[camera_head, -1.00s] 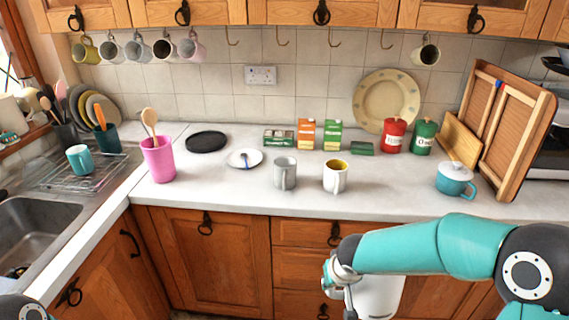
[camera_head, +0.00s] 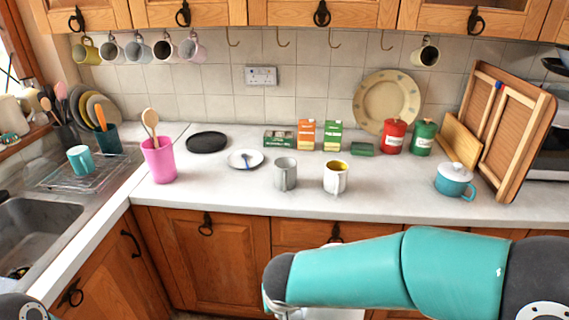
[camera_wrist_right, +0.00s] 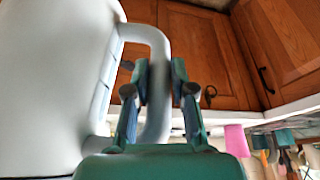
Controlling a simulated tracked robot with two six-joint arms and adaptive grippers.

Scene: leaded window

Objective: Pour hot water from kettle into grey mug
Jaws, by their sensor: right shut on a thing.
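The grey mug (camera_head: 286,174) stands upright on the counter, just left of a white mug with a yellow inside (camera_head: 336,178). The white kettle (camera_wrist_right: 55,80) fills the left of the right wrist view. My right gripper (camera_wrist_right: 158,80) is shut on the kettle's handle, with a finger on each side of it. In the head view my right arm reaches in from the right, in front of the lower cupboards. It hides nearly all of the kettle, which is below counter level in the picture. The kettle's spout is not visible. My left gripper is not in view.
Behind the mugs are a saucer with a spoon (camera_head: 245,159), a black round plate (camera_head: 206,142) and tea boxes (camera_head: 306,135). A pink utensil pot (camera_head: 158,160) stands left, a teal lidded pot (camera_head: 454,181) right. The counter front around both mugs is clear.

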